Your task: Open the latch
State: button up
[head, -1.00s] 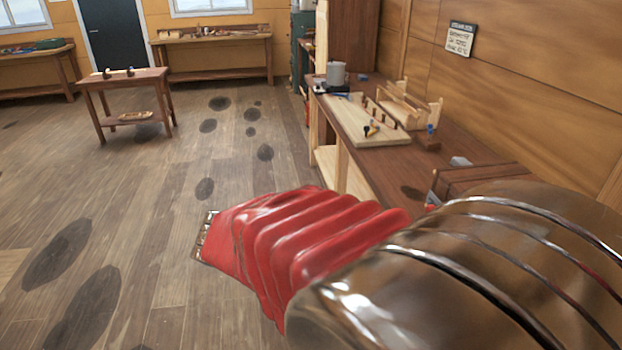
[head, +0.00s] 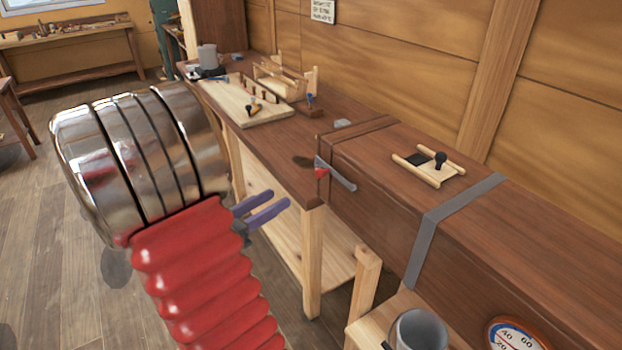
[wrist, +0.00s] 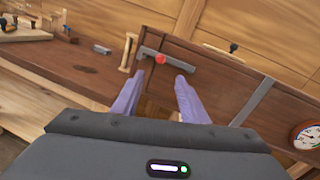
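The latch appears to be a grey metal bar (head: 338,175) with a red part, at the near left end of a long brown wooden box. It also shows in the wrist view as a grey bar (wrist: 180,61) with a round red knob (wrist: 161,59). It slopes down to the right in both views. My gripper (head: 277,205) has two purple fingers, parted and empty. In the head view it is left of and below the latch, with a gap between. In the wrist view the fingertips (wrist: 159,80) lie below the bar, either side of the knob.
The long box (head: 390,205) has a grey strap (head: 440,225) and a wooden slide with a black knob (head: 440,160) on top. A dial (head: 515,335) and grey mug (head: 418,330) are at lower right. A workbench (head: 275,150) with tools stands behind my gripper.

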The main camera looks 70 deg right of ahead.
jog(key=shift+d, duration=0.1)
jog(key=x, duration=1.3)
jog(key=shift+s+d, duration=0.2)
jog(key=shift+s, duration=0.05)
jog(key=shift+c, duration=0.5)
grip_shut()
jog(key=shift+a, duration=0.1)
